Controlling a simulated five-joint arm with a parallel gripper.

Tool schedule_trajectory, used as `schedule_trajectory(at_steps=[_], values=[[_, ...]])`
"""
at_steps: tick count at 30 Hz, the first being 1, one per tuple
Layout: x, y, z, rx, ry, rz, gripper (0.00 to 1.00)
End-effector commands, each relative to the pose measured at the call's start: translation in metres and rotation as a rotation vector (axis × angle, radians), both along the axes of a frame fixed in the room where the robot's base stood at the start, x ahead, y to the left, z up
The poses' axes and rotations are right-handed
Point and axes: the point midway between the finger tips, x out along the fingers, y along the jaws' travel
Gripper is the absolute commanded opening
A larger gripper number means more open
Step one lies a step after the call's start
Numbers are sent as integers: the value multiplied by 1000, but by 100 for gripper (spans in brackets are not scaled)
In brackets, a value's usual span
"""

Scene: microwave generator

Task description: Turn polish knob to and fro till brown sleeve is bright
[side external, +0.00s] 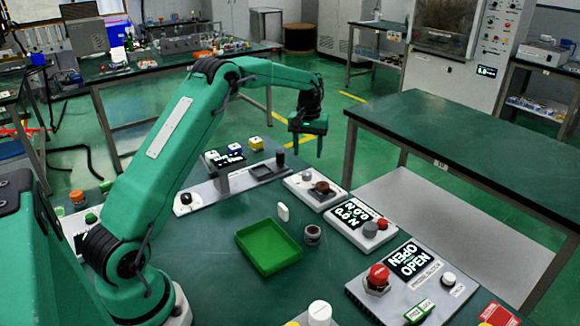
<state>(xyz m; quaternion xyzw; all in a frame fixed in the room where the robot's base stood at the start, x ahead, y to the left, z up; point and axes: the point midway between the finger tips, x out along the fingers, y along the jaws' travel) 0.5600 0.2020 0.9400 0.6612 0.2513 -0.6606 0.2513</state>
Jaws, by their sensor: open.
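A small dark brown piece (322,187) sits on a light grey unit right of the centre of the bench; it may be the brown sleeve, and its shine is too small to judge. A pale round knob (307,177) stands beside it on the same unit. No label for the polish knob can be read, so I cannot tell which knob it is. My gripper (319,150) is open and empty, pointing down in the air. In the picture it shows above and behind that unit; its height above the bench is hard to judge.
A green tray (268,259), a white piece (283,212) and a grey-brown ring (312,236) are mid-bench. A long grey panel (208,198) lies behind. A display unit (352,212) and a panel with a red knob (378,275) stand at right.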

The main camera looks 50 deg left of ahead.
Motion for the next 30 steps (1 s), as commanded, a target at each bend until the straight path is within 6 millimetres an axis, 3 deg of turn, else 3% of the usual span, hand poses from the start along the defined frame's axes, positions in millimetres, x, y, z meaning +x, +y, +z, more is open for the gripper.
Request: schedule_trajectory(at_steps=[15,30], values=[[0,1,0,0,1,558,52],[0,1,-8,-1,3,605,52]])
